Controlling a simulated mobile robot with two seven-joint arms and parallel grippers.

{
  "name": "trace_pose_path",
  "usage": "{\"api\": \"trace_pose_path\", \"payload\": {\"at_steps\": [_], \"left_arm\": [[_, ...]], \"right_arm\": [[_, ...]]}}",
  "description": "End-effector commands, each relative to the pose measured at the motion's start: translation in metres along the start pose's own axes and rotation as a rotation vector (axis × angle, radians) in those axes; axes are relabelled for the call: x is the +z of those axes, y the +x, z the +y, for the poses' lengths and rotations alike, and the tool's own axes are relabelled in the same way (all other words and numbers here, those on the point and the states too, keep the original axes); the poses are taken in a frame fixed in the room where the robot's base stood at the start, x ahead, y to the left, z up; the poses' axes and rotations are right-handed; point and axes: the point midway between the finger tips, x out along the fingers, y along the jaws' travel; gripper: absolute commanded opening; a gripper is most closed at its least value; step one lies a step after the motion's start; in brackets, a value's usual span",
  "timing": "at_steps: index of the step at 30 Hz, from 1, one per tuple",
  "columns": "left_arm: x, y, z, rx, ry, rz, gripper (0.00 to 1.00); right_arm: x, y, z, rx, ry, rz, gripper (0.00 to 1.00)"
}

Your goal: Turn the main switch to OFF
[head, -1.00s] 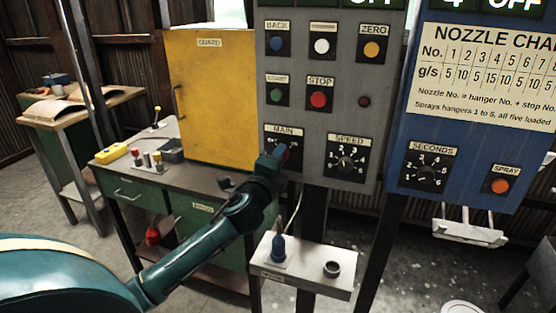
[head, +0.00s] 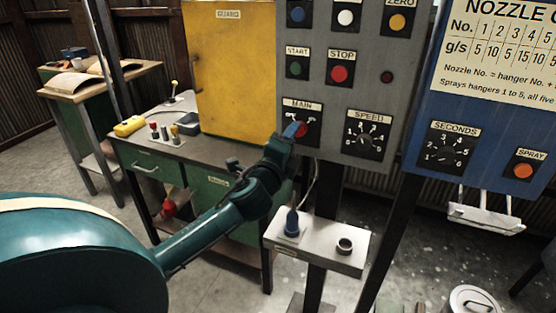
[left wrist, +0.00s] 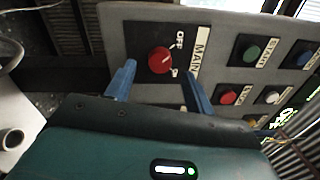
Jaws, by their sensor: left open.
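The main switch (head: 302,129) is a red rotary knob on a black plate labelled MAIN, on the grey panel. It also shows in the left wrist view (left wrist: 160,60), with OFF and ON marks beside it; I cannot tell surely which mark the knob points to. My left gripper (head: 292,131) is at the switch and partly covers it in the head view. In the left wrist view its two blue fingers (left wrist: 159,78) are open, one on each side of the knob, with visible gaps to it. My right gripper is not in view.
The START (head: 297,67) and STOP (head: 340,73) buttons sit above the switch, the SPEED dial (head: 367,140) to its right. A small shelf (head: 318,246) with a blue-handled item and a ring is below. A yellow guard cabinet (head: 232,80) stands left.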

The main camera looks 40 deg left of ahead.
Motion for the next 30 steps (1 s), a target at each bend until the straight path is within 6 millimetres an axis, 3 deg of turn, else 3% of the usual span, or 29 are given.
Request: {"api": "trace_pose_path", "payload": {"at_steps": [6, 12, 18, 30], "left_arm": [[-0.001, -0.052, 0.003, 0.003, -0.001, 0.003, 0.53], [-0.001, -0.084, 0.002, 0.001, -0.001, 0.001, 0.53], [0.0, -0.096, 0.0, 0.001, -0.001, 0.0, 0.53], [0.0, -0.096, 0.0, 0.0, -0.001, 0.0, 0.53]], "right_arm": [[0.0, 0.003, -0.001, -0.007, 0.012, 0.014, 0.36], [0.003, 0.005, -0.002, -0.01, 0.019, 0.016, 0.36], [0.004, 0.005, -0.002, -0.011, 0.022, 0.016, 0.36], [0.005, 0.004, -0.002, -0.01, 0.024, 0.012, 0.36]]}}
